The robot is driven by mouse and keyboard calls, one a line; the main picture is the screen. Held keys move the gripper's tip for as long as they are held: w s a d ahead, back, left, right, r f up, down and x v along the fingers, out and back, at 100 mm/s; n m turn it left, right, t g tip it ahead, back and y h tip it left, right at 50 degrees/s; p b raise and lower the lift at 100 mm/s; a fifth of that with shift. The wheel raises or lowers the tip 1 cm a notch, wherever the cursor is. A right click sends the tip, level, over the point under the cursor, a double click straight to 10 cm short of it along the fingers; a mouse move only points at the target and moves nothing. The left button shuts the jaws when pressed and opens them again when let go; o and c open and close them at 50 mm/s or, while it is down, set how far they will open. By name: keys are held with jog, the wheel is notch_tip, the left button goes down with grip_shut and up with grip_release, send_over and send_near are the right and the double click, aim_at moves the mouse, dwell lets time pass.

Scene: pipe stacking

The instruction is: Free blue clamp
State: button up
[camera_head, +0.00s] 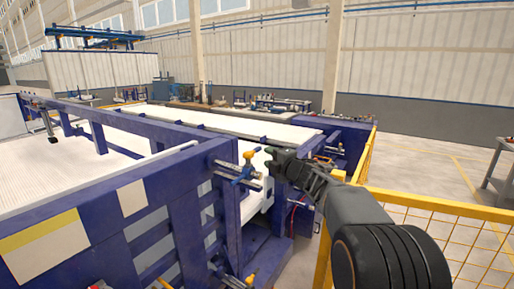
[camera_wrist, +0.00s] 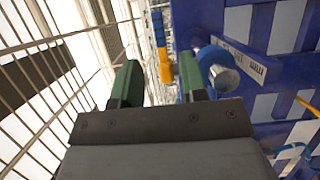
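A blue clamp (camera_head: 241,174) with a yellow handle (camera_head: 249,154) sits at the near corner of the large blue machine frame, by the end of a metal pipe. In the wrist view a round blue part (camera_wrist: 211,57) surrounds a metal end, just right of my right finger, and a yellow part (camera_wrist: 165,68) shows beyond the gap between the fingers. I cannot tell for sure which of these belongs to the clamp. My gripper (camera_head: 272,157) is just right of the clamp. In the wrist view my gripper (camera_wrist: 157,78) has its green-padded fingers apart, with nothing held between them.
The blue machine frame (camera_head: 165,185) fills the left, with white beds (camera_head: 215,122) behind. A yellow mesh fence (camera_head: 430,208) stands at the right, close to my arm. Another yellow-handled part (camera_head: 250,279) is low on the frame. Open floor (camera_head: 440,165) lies beyond the fence.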

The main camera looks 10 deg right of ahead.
aim_at(258, 151)
jog(key=p+x, duration=0.2)
jog(key=x, duration=0.6)
jog(key=shift+w, duration=0.1)
jog(key=shift+c, duration=0.4)
grip_shut()
